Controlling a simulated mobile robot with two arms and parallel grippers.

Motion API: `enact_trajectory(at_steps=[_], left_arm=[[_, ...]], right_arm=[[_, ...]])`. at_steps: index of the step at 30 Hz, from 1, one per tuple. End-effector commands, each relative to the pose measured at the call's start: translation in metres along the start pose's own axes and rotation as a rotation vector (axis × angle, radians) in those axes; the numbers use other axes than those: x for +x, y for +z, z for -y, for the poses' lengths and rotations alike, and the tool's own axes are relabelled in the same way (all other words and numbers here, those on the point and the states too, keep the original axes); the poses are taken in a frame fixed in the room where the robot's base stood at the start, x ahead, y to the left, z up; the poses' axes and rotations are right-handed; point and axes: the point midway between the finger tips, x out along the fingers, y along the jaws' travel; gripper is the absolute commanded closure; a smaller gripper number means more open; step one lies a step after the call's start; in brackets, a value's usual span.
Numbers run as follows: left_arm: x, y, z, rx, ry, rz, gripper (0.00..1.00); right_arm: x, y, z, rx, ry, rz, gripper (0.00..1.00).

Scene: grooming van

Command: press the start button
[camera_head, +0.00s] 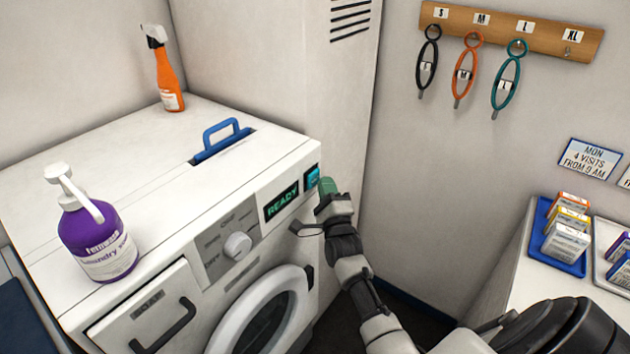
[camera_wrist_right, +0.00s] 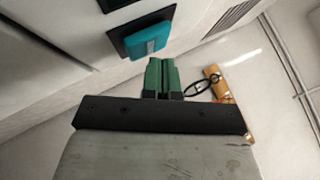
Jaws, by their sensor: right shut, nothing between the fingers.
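The start button is a teal square (camera_head: 313,177) at the right end of the washing machine's front panel, beside a display (camera_head: 281,203) that reads READY. In the right wrist view the teal button (camera_wrist_right: 146,41) sits in a dark frame, up and left of my fingertips. My right gripper (camera_head: 327,186) is shut and empty, with green fingertips just right of the button. In the right wrist view the shut fingers (camera_wrist_right: 161,76) appear close to the button; a small gap shows between them. My left gripper is not in view.
A blue tray (camera_head: 563,263) with boxes stands on the right counter. Looped leads hang from a wooden rack (camera_head: 512,30).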

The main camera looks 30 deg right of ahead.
Motion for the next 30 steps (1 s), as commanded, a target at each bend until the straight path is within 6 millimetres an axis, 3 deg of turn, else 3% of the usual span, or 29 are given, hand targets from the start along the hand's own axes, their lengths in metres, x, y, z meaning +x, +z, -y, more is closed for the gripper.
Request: enact_trajectory(at_steps=[30], left_arm=[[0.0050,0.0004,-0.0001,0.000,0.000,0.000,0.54]], right_arm=[[0.0061,0.0048,-0.0042,0.000,0.000,0.001,1.00]])
